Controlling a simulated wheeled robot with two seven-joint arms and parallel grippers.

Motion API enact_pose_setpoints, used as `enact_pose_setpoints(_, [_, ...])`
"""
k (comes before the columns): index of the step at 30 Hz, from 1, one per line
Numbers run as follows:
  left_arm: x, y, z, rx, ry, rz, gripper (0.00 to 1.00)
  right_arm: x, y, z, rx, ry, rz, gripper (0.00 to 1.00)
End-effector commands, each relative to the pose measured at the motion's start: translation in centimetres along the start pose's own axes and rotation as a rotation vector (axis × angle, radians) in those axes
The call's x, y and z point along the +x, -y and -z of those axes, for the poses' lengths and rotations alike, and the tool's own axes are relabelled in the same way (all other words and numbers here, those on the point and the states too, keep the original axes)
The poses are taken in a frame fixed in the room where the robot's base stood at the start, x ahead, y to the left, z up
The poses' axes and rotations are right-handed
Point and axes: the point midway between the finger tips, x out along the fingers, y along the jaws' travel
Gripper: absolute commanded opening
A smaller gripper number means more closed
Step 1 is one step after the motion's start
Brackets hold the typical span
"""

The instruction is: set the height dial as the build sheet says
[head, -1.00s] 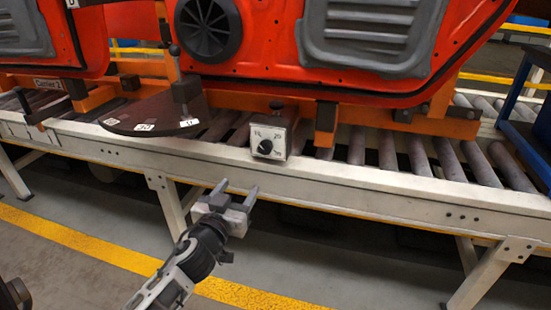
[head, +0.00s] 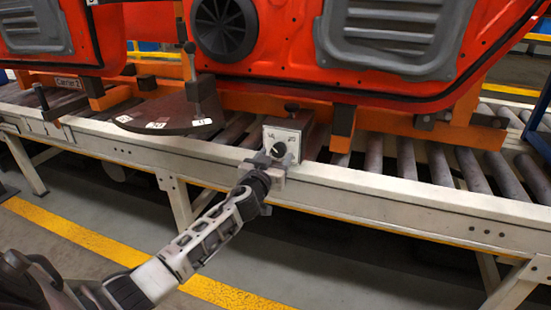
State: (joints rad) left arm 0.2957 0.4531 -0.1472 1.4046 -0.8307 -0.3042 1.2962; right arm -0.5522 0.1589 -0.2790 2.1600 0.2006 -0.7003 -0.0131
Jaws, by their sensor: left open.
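The height dial (head: 279,148) is a black knob on a white plate, on the front of a small box at the conveyor's edge. Its scale marks are partly hidden and too small to read now. My left gripper (head: 276,158) is open right in front of the dial, its fingers at the lower part of the plate. I cannot tell whether the fingers touch the knob. My right gripper is not in view. No build sheet can be made out.
Red door panels (head: 290,75) hang on orange carriers behind the dial. A dark quarter-round plate (head: 170,110) with white number tags is left of it. The conveyor's pale front rail (head: 380,195) runs below, with rollers behind. A blue frame stands at the right.

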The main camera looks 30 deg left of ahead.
Motion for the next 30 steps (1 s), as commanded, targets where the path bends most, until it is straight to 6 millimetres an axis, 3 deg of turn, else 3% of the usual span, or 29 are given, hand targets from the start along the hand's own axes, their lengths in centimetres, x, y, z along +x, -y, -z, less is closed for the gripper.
enact_pose_setpoints(4, [1.0,0.05,0.02,0.002,-0.001,0.001,0.59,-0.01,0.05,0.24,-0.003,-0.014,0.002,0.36])
enact_pose_setpoints(13, [1.14,0.04,0.03,0.002,0.0,0.0,0.59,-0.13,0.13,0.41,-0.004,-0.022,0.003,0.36])
enact_pose_setpoints(18, [1.13,0.04,0.03,0.002,0.0,0.0,0.14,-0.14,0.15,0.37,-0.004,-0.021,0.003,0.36])
enact_pose_setpoints(30, [1.11,0.06,0.01,0.054,0.0,0.001,0.14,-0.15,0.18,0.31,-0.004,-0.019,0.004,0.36])
